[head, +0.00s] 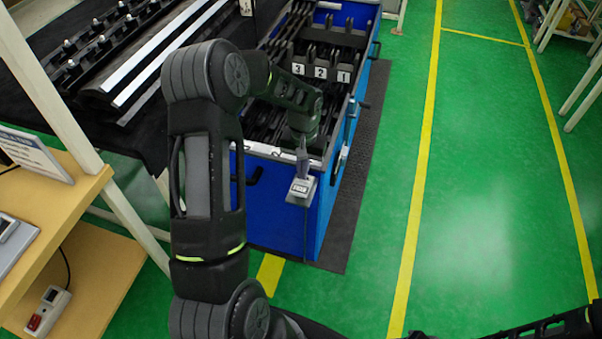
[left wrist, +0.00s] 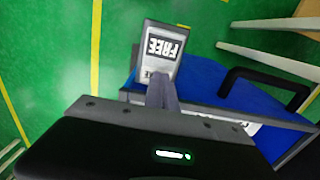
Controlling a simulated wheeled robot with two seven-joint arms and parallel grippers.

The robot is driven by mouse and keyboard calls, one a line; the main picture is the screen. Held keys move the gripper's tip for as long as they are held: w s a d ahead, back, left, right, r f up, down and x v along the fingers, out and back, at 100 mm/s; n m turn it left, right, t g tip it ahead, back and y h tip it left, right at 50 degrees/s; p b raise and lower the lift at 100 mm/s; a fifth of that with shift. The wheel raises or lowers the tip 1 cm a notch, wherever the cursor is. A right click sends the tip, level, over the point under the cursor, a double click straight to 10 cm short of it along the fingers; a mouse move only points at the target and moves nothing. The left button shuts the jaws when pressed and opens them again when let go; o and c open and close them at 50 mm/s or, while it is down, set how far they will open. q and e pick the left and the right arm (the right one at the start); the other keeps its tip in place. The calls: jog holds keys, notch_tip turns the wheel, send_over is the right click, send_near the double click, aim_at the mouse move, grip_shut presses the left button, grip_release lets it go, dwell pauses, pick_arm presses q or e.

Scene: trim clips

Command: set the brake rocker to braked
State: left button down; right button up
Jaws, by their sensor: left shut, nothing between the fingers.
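The brake rocker (head: 301,188) is a small grey unit on the front corner of the blue cart (head: 282,222). In the left wrist view the rocker (left wrist: 158,50) shows a plate reading FREE upside down; a second marking beside it is mostly hidden by my fingers. My left gripper (head: 303,163) reaches down over the cart's front edge, just above the rocker in the head view. Its fingers (left wrist: 162,92) are shut and empty, with their tips at the rocker. I cannot tell whether they touch it. My right gripper is out of view.
The cart holds dark racks with plates numbered 3, 2 and 1 (head: 320,72). A dark table with long trim strips (head: 150,60) stands to its left. A wooden shelf (head: 90,215) is at the near left. Green floor (head: 480,180) is free to the right.

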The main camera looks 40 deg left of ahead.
pick_arm(q)
jog(key=shift+s+f, duration=0.15)
jog(key=shift+f, duration=0.55)
jog(key=r+p, duration=0.1)
jog(key=w+r, duration=0.1)
jog(key=r, duration=0.1)
jog(key=r+p, duration=0.1)
jog(key=r, duration=0.1)
jog(key=shift+w+a+p, duration=0.25)
jog(key=shift+a+p, duration=0.05)
notch_tip(320, 180, up, 10)
jog(key=w+b, duration=0.2)
jog(key=shift+a, duration=0.3)
jog(key=shift+w, duration=0.1)
jog(key=shift+w, duration=0.15)
